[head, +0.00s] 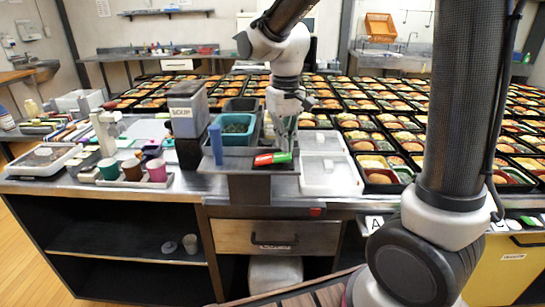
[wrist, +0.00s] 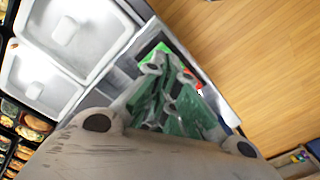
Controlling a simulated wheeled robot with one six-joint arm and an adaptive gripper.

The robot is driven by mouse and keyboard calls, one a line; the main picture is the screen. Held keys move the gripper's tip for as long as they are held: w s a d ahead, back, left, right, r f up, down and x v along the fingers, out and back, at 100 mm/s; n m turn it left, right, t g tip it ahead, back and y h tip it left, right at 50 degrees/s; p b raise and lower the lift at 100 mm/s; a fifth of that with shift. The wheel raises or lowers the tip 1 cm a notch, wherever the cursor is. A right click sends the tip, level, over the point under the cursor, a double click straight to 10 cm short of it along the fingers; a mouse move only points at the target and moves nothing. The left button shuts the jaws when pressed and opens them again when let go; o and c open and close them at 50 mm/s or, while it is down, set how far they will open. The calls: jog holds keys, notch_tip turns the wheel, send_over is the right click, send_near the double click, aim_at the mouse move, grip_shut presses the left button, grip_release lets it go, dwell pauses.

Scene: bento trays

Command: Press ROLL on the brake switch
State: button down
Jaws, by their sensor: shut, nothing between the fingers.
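A small rocker-like piece with a red half and a green half, which looks like the brake switch (head: 272,158), lies on the grey shelf at the counter's front. Its lettering is too small to read. In the head view the red half is on the left and the green half on the right. My gripper (head: 286,143) is shut and empty, pointing down just behind and above the green half. In the wrist view my gripper's fingers (wrist: 172,80) cover the middle of the switch; its green end (wrist: 150,52) and red end (wrist: 188,78) show on either side. I cannot tell if they touch.
Two white lidded containers (head: 328,174) stand right of the switch. A blue cylinder (head: 215,143) and a teal tub (head: 237,138) stand left and behind. Cups (head: 132,170) sit further left. Rows of bento trays (head: 386,182) fill the counter behind and right.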

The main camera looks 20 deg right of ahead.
aim_at(284, 155)
jog(key=shift+f, duration=1.35)
dwell(0.6)
jog(key=shift+r, duration=3.55)
jog(key=shift+n, duration=0.4)
jog(key=s, duration=0.1)
jog(key=s+d+f, duration=0.1)
jog(key=s, duration=0.1)
jog(key=shift+s+d+f, duration=0.15)
jog(key=shift+d+f, duration=0.1)
jog(key=shift+d, duration=0.15)
jog(key=s+d+r+m+t, duration=0.1)
jog(key=s+d+r+t, duration=0.1)
jog(key=s+d, duration=0.4)
jog(key=s+d+r+m+t, duration=0.2)
jog(key=s+d+r, duration=0.1)
jog(key=s+d, duration=0.4)
jog(key=s, duration=0.2)
jog(key=shift+s, duration=0.35)
